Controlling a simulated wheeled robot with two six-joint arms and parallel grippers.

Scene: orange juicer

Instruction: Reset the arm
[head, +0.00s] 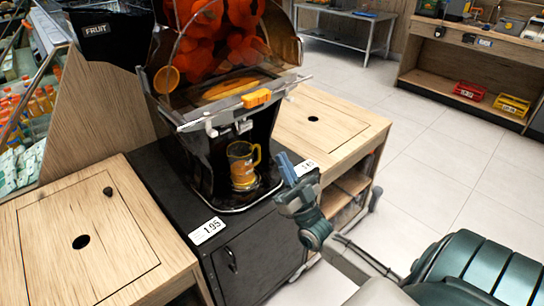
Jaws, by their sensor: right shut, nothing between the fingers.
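My right gripper (287,170) is shut and empty. It is in front of the right side of the juicer, apart from it, and its arm comes in from the lower right. The orange juicer (262,99) stands on a black cabinet (262,248), with oranges behind its clear cover. A yellow-orange mug (241,165) with a handle stands upright in the juicer's lower bay, to the left of my gripper and apart from it. My left gripper is not in view.
A wooden counter (140,235) with a round hole is at the left, and another (345,118) is right of the juicer. Price tags (207,231) sit on the cabinet front edge. The tiled floor (440,150) at the right is open, with shelves behind.

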